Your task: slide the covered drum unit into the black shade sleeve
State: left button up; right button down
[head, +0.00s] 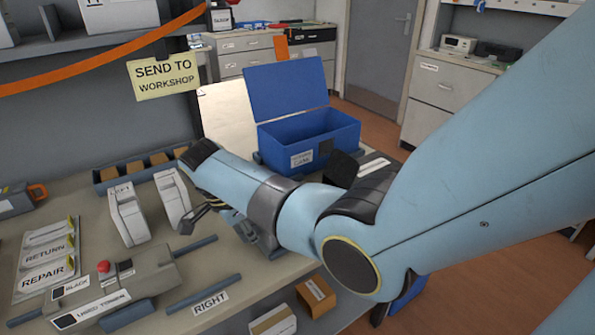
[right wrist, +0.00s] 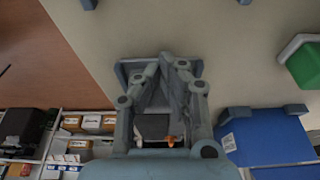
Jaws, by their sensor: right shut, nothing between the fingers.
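My right gripper (head: 203,212) reaches over the bench beside the two pale units, its fingers shut and empty. In the right wrist view its closed fingers (right wrist: 172,70) show in front of a small blue-grey holder (right wrist: 126,70). I cannot clearly make out the covered drum unit. A black object (head: 343,168) is partly behind my right arm, by the blue case; I cannot tell whether it is the shade sleeve. My left gripper is not in view.
The open blue case (head: 340,138) stands at the back. Two pale units (head: 127,215) (head: 172,197) stand on the bench (head: 75,195). A used-toner fixture with a red knob (head: 103,267) is at the front left. Blue-grey rails (head: 203,292) lie near the RIGHT label.

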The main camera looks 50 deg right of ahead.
jog(key=shift+d, duration=0.1)
jog(key=shift+s+d+p, duration=0.35)
jog(key=shift+d+p, duration=0.05)
jog(key=shift+d, duration=1)
jog(key=shift+s+d+p, duration=0.35)
jog(key=shift+d+p, duration=0.05)
jog(key=shift+d, duration=1)
jog(key=shift+s+d+p, duration=0.35)
jog(key=shift+d+p, duration=0.05)
jog(key=shift+d, duration=1)
jog(key=shift+s+d+p, duration=0.1)
jog(key=shift+s+d, duration=0.1)
jog(key=shift+d, duration=0.7)
jog(key=shift+s+d+p, duration=0.15)
jog(key=shift+s+d, duration=0.1)
jog(key=shift+d, duration=0.7)
jog(key=shift+s+d+p, duration=0.1)
jog(key=shift+s+d, duration=0.1)
jog(key=shift+d, duration=0.7)
jog(key=shift+s+d, duration=0.25)
jog(key=shift+d, duration=0.7)
jog(key=shift+s+d, duration=0.2)
jog(key=shift+d, duration=0.8)
jog(key=shift+s+d, duration=0.25)
jog(key=shift+d, duration=0.7)
jog(key=shift+s+d+p, duration=0.1)
jog(key=shift+d+p, duration=0.3)
jog(key=shift+p, duration=0.1)
